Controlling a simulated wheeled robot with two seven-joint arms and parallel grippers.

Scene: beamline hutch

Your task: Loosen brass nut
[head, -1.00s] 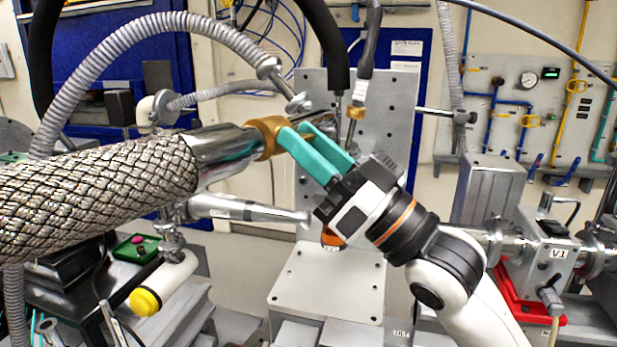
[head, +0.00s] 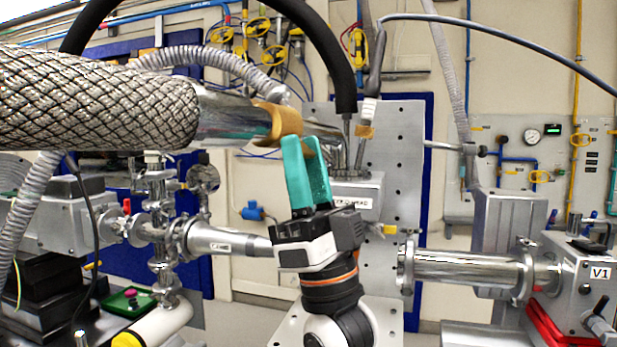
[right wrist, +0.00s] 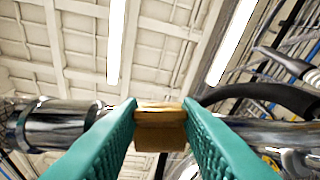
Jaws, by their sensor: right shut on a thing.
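The brass nut (head: 277,121) sits at the end of the polished metal tube (head: 225,117) that comes out of the braided hose (head: 95,98). My right gripper (head: 305,148) reaches up from below with its teal fingers, shut on the nut. In the right wrist view the nut (right wrist: 160,125) is between the two ribbed teal fingers (right wrist: 160,118), with metal tube on both sides of it. The fingers hide part of the nut in the head view. My left gripper is not in view.
A grey block with a label (head: 352,196) and an upright perforated plate (head: 393,150) stand just behind my gripper. A black hose (head: 335,55) arches down close above. A valve marked V1 (head: 598,275) is at right, and pipework with flanges (head: 170,235) at left.

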